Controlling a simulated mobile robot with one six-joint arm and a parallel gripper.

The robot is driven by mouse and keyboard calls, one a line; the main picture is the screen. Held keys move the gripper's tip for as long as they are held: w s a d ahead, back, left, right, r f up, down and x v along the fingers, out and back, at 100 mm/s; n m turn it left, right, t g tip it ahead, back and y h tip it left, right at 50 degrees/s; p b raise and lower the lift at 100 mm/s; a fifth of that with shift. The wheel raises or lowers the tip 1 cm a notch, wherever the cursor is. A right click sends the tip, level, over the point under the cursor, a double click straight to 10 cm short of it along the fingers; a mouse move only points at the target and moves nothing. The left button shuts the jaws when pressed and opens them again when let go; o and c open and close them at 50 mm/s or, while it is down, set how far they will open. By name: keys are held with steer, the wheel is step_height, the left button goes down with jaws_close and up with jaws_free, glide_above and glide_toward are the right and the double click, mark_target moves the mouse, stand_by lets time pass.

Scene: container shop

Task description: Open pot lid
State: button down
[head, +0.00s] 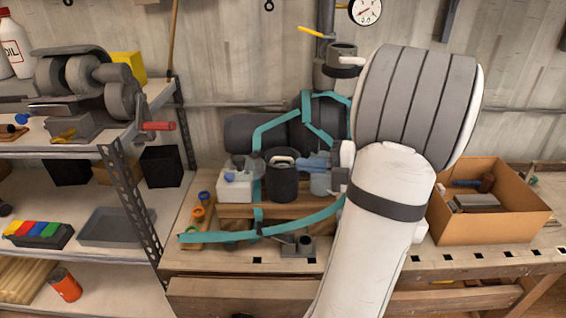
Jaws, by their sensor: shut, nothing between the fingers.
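A dark pot (283,185) stands on the wooden board of the workbench, left of my arm. Its lid (281,164) sits on top and has a pale curved handle. My gripper (301,164) reaches in from the right, with its blue-grey fingers pointing left at the height of the lid. The fingers are shut and empty. Their tips are close to the right side of the lid; I cannot tell whether they touch it. My wrist and forearm hide the bench to the right.
A cardboard box (490,221) is at right. A metal shelf (130,165) stands at left.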

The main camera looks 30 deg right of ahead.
mark_target(258, 174)
steer(key=x, duration=1.3)
steer(key=shift+a+p, duration=0.1)
steer(key=shift+p, duration=0.25)
steer(key=shift+s, duration=0.1)
